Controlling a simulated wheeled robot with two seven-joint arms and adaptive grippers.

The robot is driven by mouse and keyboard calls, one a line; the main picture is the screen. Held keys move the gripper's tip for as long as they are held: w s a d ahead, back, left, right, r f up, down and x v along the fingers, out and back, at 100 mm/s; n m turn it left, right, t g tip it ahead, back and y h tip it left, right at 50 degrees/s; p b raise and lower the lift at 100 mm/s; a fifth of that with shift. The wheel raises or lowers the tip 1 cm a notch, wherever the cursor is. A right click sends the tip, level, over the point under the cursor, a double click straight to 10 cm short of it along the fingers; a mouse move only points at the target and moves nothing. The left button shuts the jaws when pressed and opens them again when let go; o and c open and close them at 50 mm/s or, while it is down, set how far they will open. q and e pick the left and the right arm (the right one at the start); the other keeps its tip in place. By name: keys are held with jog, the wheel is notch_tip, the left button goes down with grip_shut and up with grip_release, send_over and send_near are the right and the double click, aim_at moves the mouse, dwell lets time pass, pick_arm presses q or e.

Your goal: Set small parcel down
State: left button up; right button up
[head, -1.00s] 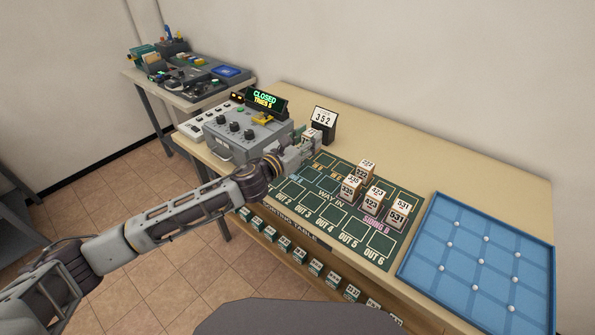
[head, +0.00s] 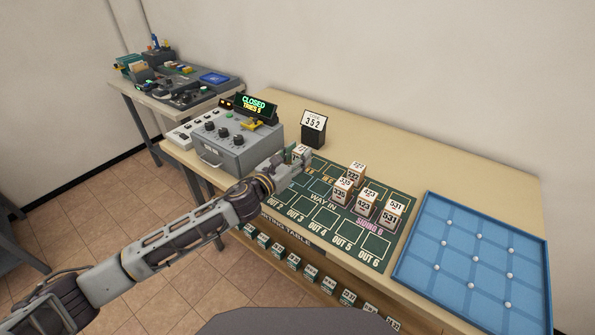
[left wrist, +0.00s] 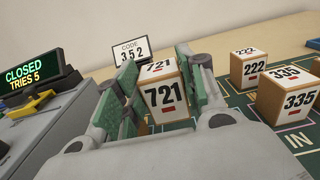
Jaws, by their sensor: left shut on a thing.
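The small parcel (left wrist: 163,97) is a cream box marked 721, seen in the left wrist view between the green finger pads of my left gripper (left wrist: 160,100). In the head view my left gripper (head: 292,156) is at the upper left corner of the green sorting mat (head: 325,218), and the parcel (head: 299,149) shows just behind the fingertips. The gripper is shut on the parcel. The parcel looks upright and low over the mat; I cannot tell whether it touches. My right gripper is not in view.
Parcels 222 (head: 356,171), 335 (head: 341,190), 423 (head: 366,204) and 531 (head: 391,213) stand on the mat's right half. A grey control box (head: 225,145) is left of the gripper. The code sign 352 (head: 313,125) stands behind. A blue tray (head: 470,262) lies right.

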pick_arm(q)
jog(key=shift+f, duration=0.65)
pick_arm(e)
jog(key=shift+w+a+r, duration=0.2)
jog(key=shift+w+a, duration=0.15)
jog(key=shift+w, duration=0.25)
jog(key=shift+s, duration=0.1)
pick_arm(q)
jog(key=shift+f+b, duration=0.35)
jog(key=shift+f, duration=0.3)
notch_tip(320, 180, down, 2)
jog(key=shift+f+b, duration=0.1)
jog(key=shift+b, duration=0.25)
jog(key=shift+f, duration=0.3)
jog(key=o, duration=1)
jog(key=shift+o, duration=0.2)
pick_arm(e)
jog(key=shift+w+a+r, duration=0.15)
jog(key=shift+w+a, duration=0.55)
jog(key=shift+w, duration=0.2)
